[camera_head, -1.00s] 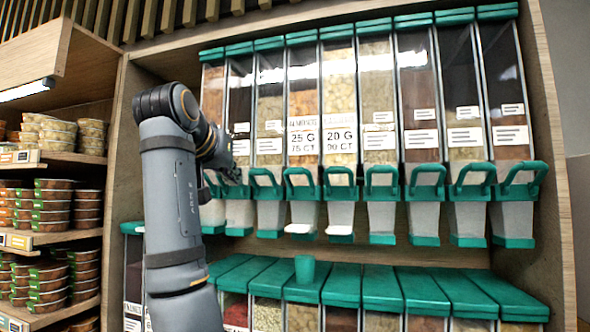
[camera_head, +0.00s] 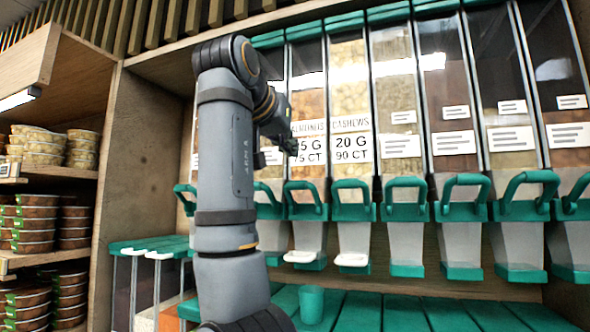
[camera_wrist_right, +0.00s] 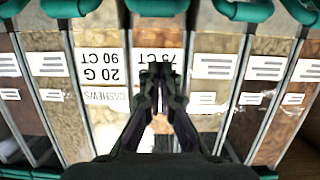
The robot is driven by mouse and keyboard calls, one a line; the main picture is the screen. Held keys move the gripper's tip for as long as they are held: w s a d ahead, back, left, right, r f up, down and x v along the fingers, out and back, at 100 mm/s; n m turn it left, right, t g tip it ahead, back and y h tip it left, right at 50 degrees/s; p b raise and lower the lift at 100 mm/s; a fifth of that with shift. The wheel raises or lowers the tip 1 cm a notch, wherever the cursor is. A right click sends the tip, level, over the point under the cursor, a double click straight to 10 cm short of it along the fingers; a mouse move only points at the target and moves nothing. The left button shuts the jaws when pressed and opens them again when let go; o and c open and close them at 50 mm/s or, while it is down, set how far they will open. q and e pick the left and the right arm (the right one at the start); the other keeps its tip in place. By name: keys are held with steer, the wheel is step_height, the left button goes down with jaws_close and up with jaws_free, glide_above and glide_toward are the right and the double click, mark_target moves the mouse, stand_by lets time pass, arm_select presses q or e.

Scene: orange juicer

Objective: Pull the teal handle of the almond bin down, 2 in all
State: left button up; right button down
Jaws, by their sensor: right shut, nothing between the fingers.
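The almond bin (camera_head: 307,90) is a tall clear dispenser with a white label reading ALMONDS and 75 CT. Its teal handle (camera_head: 305,196) is a loop at the bin's lower front, raised like that of the cashew bin to its right. My right gripper (camera_head: 289,145) is in front of the almond label, above the handle and apart from it. The right wrist view is upside down. There my right gripper (camera_wrist_right: 160,73) is shut and empty, covering part of the almond label, with the teal handle (camera_wrist_right: 157,6) at the top edge. My left gripper is not in view.
The cashew bin (camera_head: 350,85) and its handle (camera_head: 352,197) stand close on the right. More bins with similar handles flank these two. A teal cup (camera_head: 311,303) stands on the lower teal lids, below the almond spout. Packaged tubs fill shelves at left.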

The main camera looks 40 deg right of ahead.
mark_target(295, 183)
steer(key=p+x, duration=0.2)
steer(key=x, duration=0.4)
steer(key=shift+w+d+r, duration=0.1)
steer(key=shift+d+r, duration=0.05)
steer(key=a+f, duration=0.1)
steer(key=s+a+f, duration=0.1)
steer(key=shift+a+f+p, duration=0.2)
steer(key=shift+f+p, duration=0.1)
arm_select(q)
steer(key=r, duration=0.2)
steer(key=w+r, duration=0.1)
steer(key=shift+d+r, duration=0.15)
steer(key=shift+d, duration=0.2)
arm_select(e)
steer(key=shift+f, duration=0.55)
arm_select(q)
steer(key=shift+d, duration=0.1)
arm_select(e)
steer(key=shift+s, duration=0.1)
